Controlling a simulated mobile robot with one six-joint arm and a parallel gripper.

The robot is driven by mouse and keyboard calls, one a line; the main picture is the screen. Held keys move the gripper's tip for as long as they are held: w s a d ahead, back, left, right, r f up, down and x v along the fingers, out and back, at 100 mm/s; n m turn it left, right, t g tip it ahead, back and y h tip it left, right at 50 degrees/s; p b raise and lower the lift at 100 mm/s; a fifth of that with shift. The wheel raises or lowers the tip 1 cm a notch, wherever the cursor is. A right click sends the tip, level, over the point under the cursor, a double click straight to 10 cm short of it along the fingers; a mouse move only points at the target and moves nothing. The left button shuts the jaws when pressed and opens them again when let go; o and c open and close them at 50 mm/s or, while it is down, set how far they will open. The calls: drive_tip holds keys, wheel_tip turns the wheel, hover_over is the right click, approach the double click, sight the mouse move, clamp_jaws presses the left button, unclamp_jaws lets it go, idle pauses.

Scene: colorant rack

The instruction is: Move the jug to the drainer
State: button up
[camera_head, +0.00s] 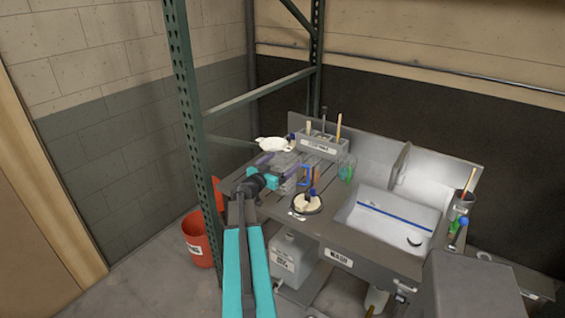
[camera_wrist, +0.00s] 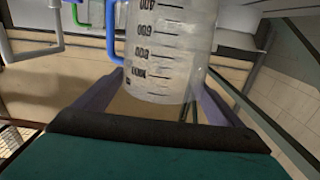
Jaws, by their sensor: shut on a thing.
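The jug (camera_wrist: 165,45) is clear, with dark graduation marks that read upside down in the wrist view. A blue handle (camera_wrist: 112,35) shows on its left side there. My gripper (camera_wrist: 150,100) is shut on the jug, with one finger at each side of it. In the head view the gripper (camera_head: 276,174) is at the left part of the bench, and the see-through jug (camera_head: 289,164) is just beyond it, with the blue handle (camera_head: 311,174) to its right. A slatted grey area (camera_head: 318,150) behind the jug may be the drainer; I cannot tell surely.
A white bowl-like item (camera_head: 271,144) and a labelled holder with brushes (camera_head: 322,143) stand behind. A green-trimmed clear item (camera_head: 347,169) is to the right. A round dish (camera_head: 307,203) lies in front. The sink (camera_head: 392,218) is further right. A green rack post (camera_head: 192,120) stands left.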

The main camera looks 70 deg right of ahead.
drive_tip(key=shift+f+b, duration=0.1)
drive_tip(key=shift+b, duration=0.25)
drive_tip(key=o, duration=1.2)
drive_tip(key=shift+r+p, duration=0.2)
drive_tip(key=shift+p, duration=0.2)
drive_tip(key=shift+a+f, duration=0.15)
drive_tip(key=shift+a, duration=0.15)
drive_tip(key=b+v, duration=0.5)
drive_tip(key=v, duration=0.6)
drive_tip(key=shift+a, duration=0.25)
drive_tip(key=shift+w, duration=0.15)
